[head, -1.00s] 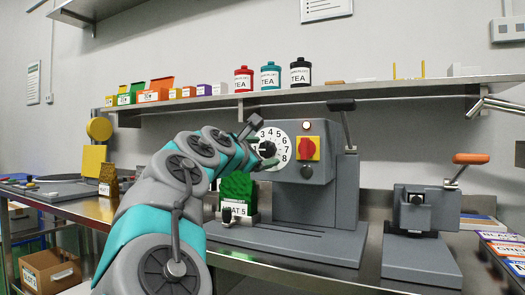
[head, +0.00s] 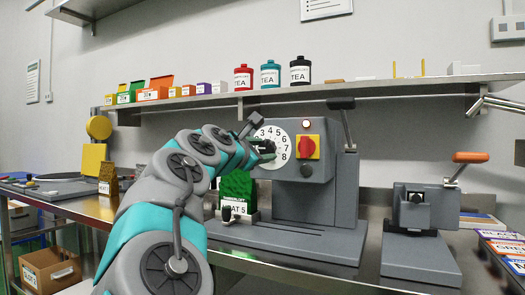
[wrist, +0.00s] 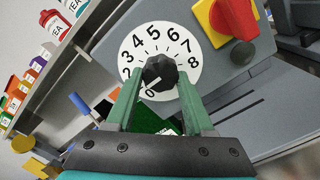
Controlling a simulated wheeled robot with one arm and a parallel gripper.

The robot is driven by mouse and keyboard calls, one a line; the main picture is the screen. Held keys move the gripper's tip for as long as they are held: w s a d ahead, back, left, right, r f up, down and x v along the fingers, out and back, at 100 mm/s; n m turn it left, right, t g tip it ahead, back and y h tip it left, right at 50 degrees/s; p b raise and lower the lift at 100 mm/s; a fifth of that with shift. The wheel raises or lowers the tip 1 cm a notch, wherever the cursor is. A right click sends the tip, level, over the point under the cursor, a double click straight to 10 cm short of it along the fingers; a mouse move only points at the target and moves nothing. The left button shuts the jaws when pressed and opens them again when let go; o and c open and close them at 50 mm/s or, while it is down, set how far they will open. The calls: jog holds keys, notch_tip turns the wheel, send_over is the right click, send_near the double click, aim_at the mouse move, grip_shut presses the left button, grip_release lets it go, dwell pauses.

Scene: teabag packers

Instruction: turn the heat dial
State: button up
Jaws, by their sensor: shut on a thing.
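The heat dial is a white round face (head: 277,138) with black numbers on the front of the grey machine. Its ribbed black knob (wrist: 160,71) sits in the middle of the face in the wrist view. A small white mark on the knob points down-left, towards the 0. My gripper (wrist: 158,83) has its two green fingers on either side of the knob and is shut on it. In the head view my gripper (head: 262,150) covers the left part of the dial. A card (head: 238,210) below, partly hidden, reads "AT 5".
A red switch on a yellow plate (head: 301,147) and a lit lamp (head: 306,124) are just right of the dial. A dark green block (head: 236,186) stands below my gripper. A smaller grey press (head: 425,212) is at right. A shelf (head: 350,92) with tins runs above.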

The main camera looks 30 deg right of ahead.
jog(key=shift+m, duration=0.3)
grip_shut()
jog(key=m, duration=0.4)
jog(key=shift+w+a+m+b, duration=0.1)
jog(key=shift+m+b, duration=0.2)
jog(key=m+b, duration=0.1)
jog(key=m, duration=0.3)
jog(key=shift+m+b, duration=0.3)
jog(key=shift+b, duration=0.05)
jog(key=shift+m+b, duration=0.45)
jog(key=shift+m, duration=0.55)
jog(key=m+b, duration=0.2)
jog(key=m, duration=0.2)
jog(key=m+b, duration=0.2)
jog(key=m, duration=0.1)
jog(key=shift+r, duration=0.1)
jog(key=m+b, duration=0.2)
jog(key=m, duration=0.2)
jog(key=shift+r+m, duration=0.1)
jog(key=shift+m, duration=0.2)
jog(key=shift+r+m, duration=0.15)
jog(key=shift+m, duration=0.15)
